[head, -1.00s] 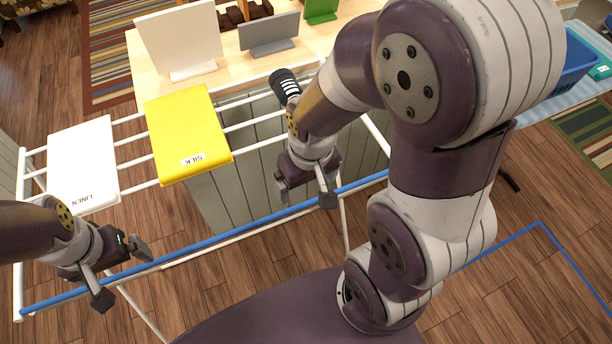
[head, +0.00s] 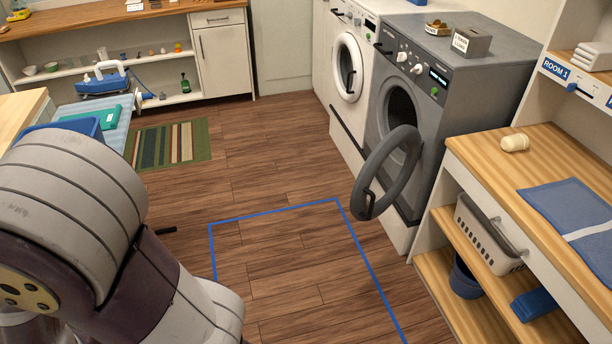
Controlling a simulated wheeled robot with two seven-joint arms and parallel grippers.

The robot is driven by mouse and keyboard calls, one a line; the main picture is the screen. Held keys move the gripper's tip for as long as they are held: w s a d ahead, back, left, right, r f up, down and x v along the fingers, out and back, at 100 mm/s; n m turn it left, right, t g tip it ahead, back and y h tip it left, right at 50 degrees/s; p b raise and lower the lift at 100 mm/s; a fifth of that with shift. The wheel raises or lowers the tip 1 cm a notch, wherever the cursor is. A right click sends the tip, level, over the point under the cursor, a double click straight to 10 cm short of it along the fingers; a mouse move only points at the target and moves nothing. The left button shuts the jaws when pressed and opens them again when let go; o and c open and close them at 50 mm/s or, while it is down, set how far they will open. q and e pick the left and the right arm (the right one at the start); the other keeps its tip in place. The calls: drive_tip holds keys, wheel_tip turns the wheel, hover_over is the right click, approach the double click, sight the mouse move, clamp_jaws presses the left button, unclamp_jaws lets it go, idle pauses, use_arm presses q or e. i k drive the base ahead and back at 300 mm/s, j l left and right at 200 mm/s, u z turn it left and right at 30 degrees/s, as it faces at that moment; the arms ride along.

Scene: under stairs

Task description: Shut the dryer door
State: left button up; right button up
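The grey dryer (head: 478,98) stands at the upper right in the head view, beside a white front-loading machine. Its round grey door (head: 377,162) is wide open, swung out from the dark drum opening (head: 398,106) into the room. A dark handle (head: 370,203) is on the door's near edge. A control panel with white knobs and a small display is above the opening. Neither of my grippers is in this view.
The white washer (head: 349,66) has its door closed. A wooden shelf unit (head: 510,215) with a laundry basket (head: 488,236) stands right of the dryer. A blue floor outline (head: 270,213) lies on clear floor before the door. A striped rug (head: 168,145) is at left.

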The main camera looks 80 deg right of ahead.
sight(408, 135)
drive_tip(key=z, duration=3.55)
drive_tip(key=i+z, duration=0.35)
drive_tip(key=i+j+z, duration=0.15)
drive_tip(key=z, duration=0.2)
drive_tip(key=i+j+z, duration=0.3)
drive_tip(key=i+l, duration=0.05)
drive_tip(key=l, duration=0.05)
